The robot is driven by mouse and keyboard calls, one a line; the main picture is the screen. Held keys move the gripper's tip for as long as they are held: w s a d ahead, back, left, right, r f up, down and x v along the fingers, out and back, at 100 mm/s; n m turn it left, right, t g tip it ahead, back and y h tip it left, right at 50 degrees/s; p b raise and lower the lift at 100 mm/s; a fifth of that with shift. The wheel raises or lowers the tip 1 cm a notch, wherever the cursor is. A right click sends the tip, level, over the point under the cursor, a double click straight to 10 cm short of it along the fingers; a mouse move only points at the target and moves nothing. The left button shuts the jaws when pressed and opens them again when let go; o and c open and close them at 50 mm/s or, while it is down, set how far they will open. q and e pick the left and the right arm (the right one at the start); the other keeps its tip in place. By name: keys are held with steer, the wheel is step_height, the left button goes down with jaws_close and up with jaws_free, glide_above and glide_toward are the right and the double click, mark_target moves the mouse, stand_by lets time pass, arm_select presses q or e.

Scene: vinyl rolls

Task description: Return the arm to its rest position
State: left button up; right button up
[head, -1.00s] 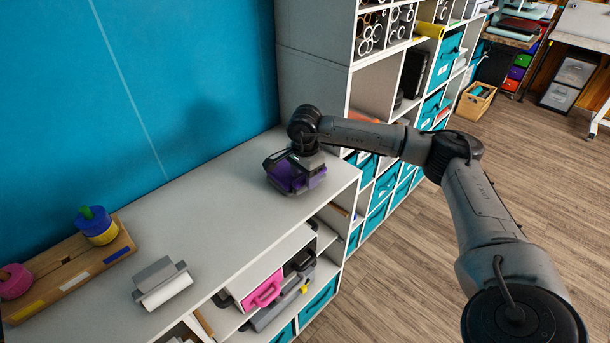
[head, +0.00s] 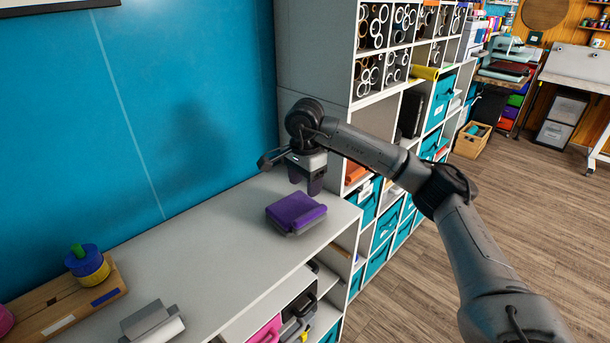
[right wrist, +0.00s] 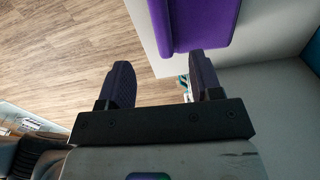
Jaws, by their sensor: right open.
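My right gripper (head: 306,184) hangs open and empty, fingers down, at the far right end of the grey shelf top. My right arm reaches in from the lower right. My left gripper is out of view.
A tall cubby shelf (head: 350,75) stands close behind the gripper. Wooden floor (head: 420,290) is clear at right.

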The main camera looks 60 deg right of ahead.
steer(key=shift+r, duration=1.4)
